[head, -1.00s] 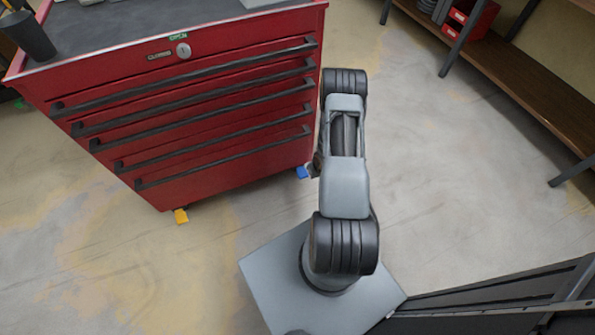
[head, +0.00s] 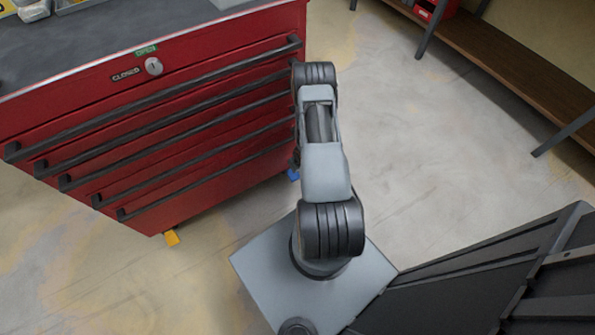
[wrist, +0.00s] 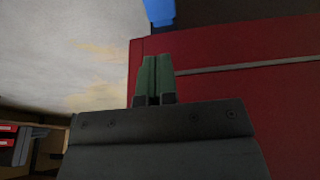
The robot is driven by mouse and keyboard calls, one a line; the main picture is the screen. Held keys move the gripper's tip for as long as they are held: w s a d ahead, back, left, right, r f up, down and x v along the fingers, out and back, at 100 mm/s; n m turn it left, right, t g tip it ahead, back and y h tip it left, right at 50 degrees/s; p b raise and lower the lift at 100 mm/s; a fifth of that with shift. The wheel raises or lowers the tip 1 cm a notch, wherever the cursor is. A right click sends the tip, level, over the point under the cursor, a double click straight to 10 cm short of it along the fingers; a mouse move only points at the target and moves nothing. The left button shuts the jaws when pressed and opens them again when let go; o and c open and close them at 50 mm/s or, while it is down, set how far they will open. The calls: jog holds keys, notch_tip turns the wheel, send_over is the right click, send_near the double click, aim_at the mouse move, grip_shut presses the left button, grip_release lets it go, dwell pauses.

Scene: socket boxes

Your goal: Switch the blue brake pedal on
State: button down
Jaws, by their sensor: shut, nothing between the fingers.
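The blue brake pedal (head: 293,175) shows at the bottom right corner of the red tool cabinet (head: 190,170), just left of my arm and partly hidden by it. In the wrist view the blue pedal (wrist: 160,12) is at the top edge, cut off by the frame, beyond my fingertips and apart from them. My gripper (wrist: 155,60) has green fingers pressed together, empty, beside the cabinet's red face. The head view hides my gripper behind the arm. I cannot tell the pedal's setting.
A yellow pedal (head: 171,237) is at the cabinet's bottom left corner. Black drawer handles (head: 190,113) stick out of the front. A dark panelled object (head: 480,275) stands close at lower right. A wooden shelf (head: 510,60) is at upper right, with free floor (head: 430,160) before it.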

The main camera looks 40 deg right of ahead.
aim_at(295, 177)
jog(key=b+x, duration=0.1)
jog(key=x, duration=0.2)
jog(key=b+x, duration=0.2)
jog(key=x, duration=0.2)
jog(key=s+b+x, duration=0.1)
jog(key=x, duration=0.3)
jog(key=shift+w+f+b, duration=0.1)
jog(key=shift+f+b, duration=0.2)
jog(key=shift+f, duration=0.05)
jog(key=shift+f+b, duration=0.3)
jog(key=shift+f, duration=0.5)
